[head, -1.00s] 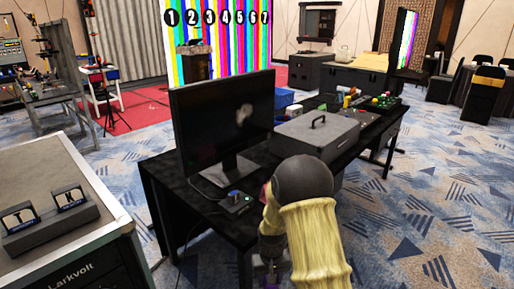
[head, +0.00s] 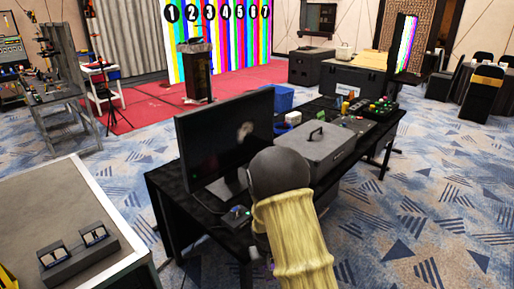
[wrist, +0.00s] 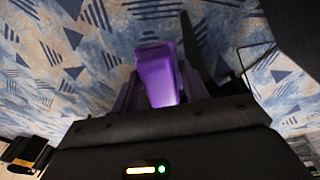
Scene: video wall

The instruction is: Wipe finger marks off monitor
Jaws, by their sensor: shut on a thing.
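The monitor (head: 205,155) stands upright on the black desk, its dark screen turned partly toward me. A pale smudge (head: 245,131) shows on the right part of the screen. My arm hangs in front of the desk in the head view and hides the gripper there. In the wrist view my gripper (wrist: 158,85) is shut on a purple block-like thing (wrist: 158,75). Carpet lies behind it in that view. Purple parts flank it, and I cannot tell whether they belong to it or to the fingers. The gripper is apart from the monitor.
A grey case (head: 318,150) lies on the desk right of the monitor, with a small black box (head: 237,216) before the stand. A control panel (head: 370,107) sits at the desk's far end. A grey-topped case (head: 65,205) stands at left. Carpet is open at right.

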